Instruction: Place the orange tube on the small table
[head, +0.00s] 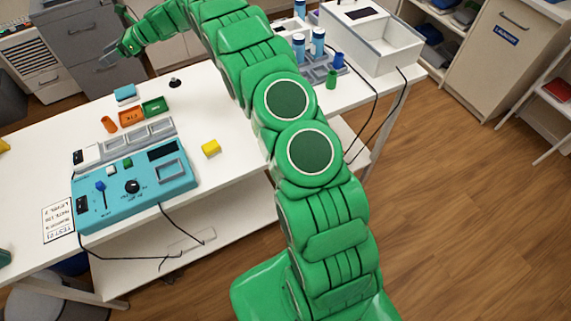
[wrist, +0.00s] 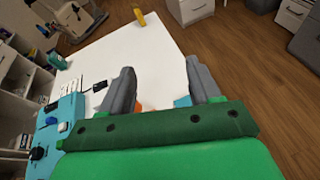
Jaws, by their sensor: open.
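The orange tube (head: 108,124) is a small cup-like cylinder on the white table (head: 50,165), left of a small orange tray (head: 131,117). My gripper (head: 108,58) is at the upper left in the head view, beyond the tube and apart from it. In the wrist view my gripper (wrist: 160,88) has its two grey fingers wide apart over the white tabletop. An orange patch shows low between the fingers; I cannot tell whether it is the tube or the tray. No separate small table is clearly identifiable.
A teal console (head: 135,195) fills the table's near left part. A green tray (head: 155,106), a blue block (head: 125,93) and a yellow block (head: 210,147) are nearby. A white box (head: 370,45) and blue tubes (head: 318,40) stand at right.

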